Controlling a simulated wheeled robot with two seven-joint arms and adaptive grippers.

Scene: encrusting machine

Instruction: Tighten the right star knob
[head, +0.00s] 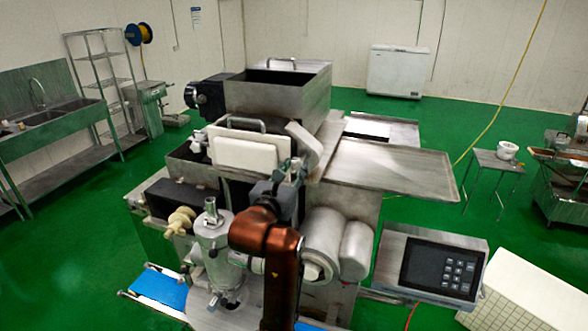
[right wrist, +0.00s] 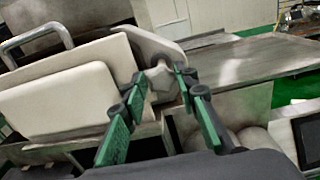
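The right star knob (right wrist: 162,82) is a pale, lobed knob in the right wrist view, beside the right edge of the white plate on the machine. My right gripper (right wrist: 162,80) points at it, with one green-padded finger on each side. The fingers are spread apart and the knob shows between their tips; I cannot tell whether either pad touches it. In the head view my right gripper (head: 287,172) is at the front of the machine, under the hopper, and largely hides the knob. My left gripper is not in view.
The white plate (head: 245,154) and a metal handle stand left of the gripper. A flat metal tray (head: 390,170) extends to the right. Below are metal cylinders (head: 325,243) and a control panel (head: 440,268). A steel hopper (head: 280,90) rises behind.

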